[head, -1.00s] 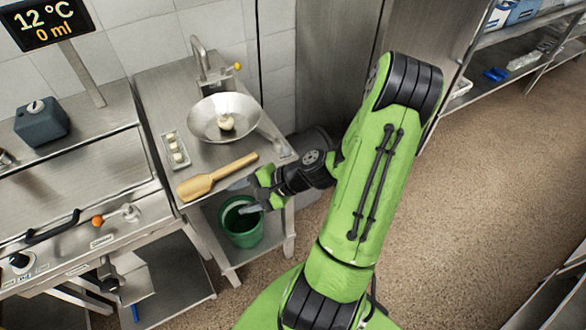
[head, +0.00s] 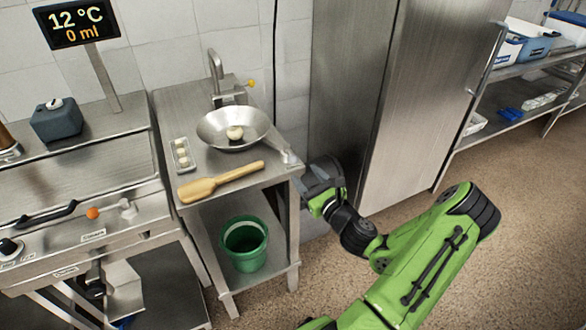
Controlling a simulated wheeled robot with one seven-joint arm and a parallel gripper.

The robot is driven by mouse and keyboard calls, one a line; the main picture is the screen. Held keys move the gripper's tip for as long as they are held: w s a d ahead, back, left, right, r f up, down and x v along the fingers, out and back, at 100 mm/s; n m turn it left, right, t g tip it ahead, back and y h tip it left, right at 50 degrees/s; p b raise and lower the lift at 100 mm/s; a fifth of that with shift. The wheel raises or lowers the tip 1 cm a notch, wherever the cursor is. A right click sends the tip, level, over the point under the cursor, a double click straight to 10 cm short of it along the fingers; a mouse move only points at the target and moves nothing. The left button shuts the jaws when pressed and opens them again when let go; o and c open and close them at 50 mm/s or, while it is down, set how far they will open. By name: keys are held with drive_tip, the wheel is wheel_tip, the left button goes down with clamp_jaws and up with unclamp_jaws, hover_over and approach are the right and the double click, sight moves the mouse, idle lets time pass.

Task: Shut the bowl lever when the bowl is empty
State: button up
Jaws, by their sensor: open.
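A shallow metal bowl (head: 212,128) sits on the steel side table (head: 225,180) below a tap. A small yellow knob (head: 252,84) is by the tap (head: 215,68). My gripper (head: 316,180) is open and seems empty, just right of the table's right edge, near the grey part. I cannot tell whether it touches anything.
A wooden paddle (head: 220,182) and a small tray (head: 181,155) with several pale pieces lie on the table. A green bucket (head: 244,245) stands on its lower shelf. A tall steel cabinet (head: 410,100) stands behind my arm. The display (head: 77,24) reads 12 °C, 0 ml.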

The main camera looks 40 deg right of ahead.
sight(293, 157)
drive_tip(key=x, duration=0.8)
drive_tip(key=shift+w+r, duration=0.1)
drive_tip(key=shift+r, duration=0.1)
clamp_jaws()
